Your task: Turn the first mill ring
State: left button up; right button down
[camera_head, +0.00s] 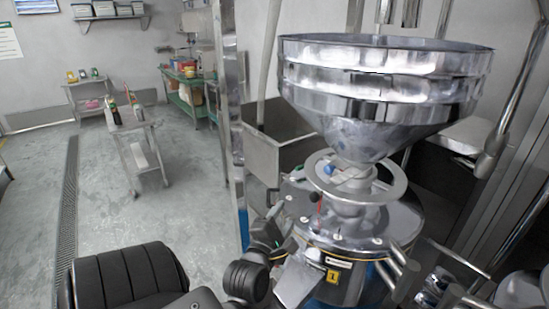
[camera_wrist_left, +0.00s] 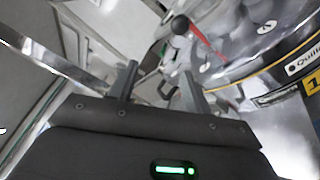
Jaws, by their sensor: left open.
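The first mill (camera_head: 335,235) is a steel machine with a yellow "1" label on its front, at the right in the head view. Its silver mill ring (camera_head: 393,190) circles the neck below the big funnel. A red lever with a dark ball end (camera_head: 318,207) stands on the mill's top; it also shows in the left wrist view (camera_wrist_left: 205,42), beyond the fingers. My left gripper (camera_head: 277,228) is at the left side of the mill, lower than the ring. In the left wrist view, its two fingers (camera_wrist_left: 158,82) are apart with nothing clearly held. My right gripper is out of view.
The wide steel funnel (camera_head: 385,85) overhangs the mill. A steel bin (camera_head: 280,140) stands behind it, and a metal post (camera_head: 228,110) rises at its left. Pipes crowd the right side. The floor (camera_head: 110,215) at the left is open, with small tables further back.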

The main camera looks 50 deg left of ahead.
pick_arm(q)
jog(key=shift+p+v, duration=1.3)
jog(key=shift+v, duration=1.65)
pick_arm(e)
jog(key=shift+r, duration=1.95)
